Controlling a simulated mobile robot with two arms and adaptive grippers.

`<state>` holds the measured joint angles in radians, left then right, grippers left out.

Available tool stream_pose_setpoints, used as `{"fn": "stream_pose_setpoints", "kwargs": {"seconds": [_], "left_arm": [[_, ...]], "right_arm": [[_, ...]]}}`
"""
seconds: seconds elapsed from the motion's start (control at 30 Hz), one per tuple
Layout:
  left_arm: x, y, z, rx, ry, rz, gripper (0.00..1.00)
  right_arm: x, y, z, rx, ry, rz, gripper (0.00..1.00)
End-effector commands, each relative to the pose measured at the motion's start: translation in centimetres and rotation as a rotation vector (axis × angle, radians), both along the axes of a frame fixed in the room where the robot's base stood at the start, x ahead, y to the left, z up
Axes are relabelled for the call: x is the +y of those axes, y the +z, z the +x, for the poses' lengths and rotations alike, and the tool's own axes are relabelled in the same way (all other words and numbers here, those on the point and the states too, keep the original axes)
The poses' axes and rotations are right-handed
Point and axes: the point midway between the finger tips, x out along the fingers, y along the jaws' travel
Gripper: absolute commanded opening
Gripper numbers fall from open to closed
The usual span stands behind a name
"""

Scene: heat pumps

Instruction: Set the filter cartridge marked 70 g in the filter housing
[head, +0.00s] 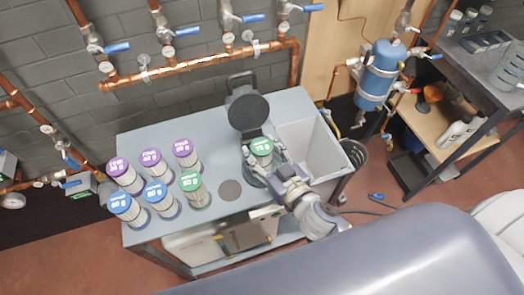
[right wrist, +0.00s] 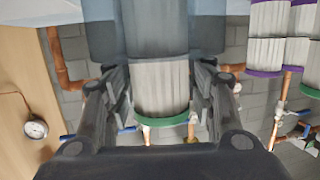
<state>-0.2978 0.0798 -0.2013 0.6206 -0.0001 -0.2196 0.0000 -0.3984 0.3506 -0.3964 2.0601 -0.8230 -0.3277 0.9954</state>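The filter housing stands on the grey table with its dark round lid (head: 249,112) swung open. A white pleated cartridge with a green top (head: 261,147) is upright at the housing; its label is too small to read surely. My right gripper (head: 267,166) is at this cartridge. In the right wrist view, which is upside down, the fingers (right wrist: 160,95) close around the cartridge's two sides (right wrist: 160,102) near its green rim. Its lower part shows through the housing's translucent wall (right wrist: 100,35). Whether it touches the housing floor is hidden. My left gripper is not in view.
Several other cartridges stand on the table (head: 150,225): purple-topped (head: 151,157), blue-topped (head: 155,192) and one green-topped (head: 190,182). A bare dark disc (head: 230,190) lies beside them. A light sink (head: 325,153) is right of the housing. Copper pipes (head: 200,63) run behind.

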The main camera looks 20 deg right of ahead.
Motion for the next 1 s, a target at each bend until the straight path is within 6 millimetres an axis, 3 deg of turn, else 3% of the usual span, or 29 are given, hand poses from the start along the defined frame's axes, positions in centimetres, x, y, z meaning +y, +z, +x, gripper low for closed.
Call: {"fn": "stream_pose_setpoints", "kwargs": {"seconds": [0.47, 1.0], "left_arm": [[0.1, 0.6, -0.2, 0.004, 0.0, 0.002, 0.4], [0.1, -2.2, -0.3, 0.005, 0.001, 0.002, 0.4]], "right_arm": [[0.0, 0.7, 0.0, -0.001, 0.001, 0.0, 0.65], [-1.9, 1.7, -8.1, 0.005, -0.002, 0.002, 0.65]]}}
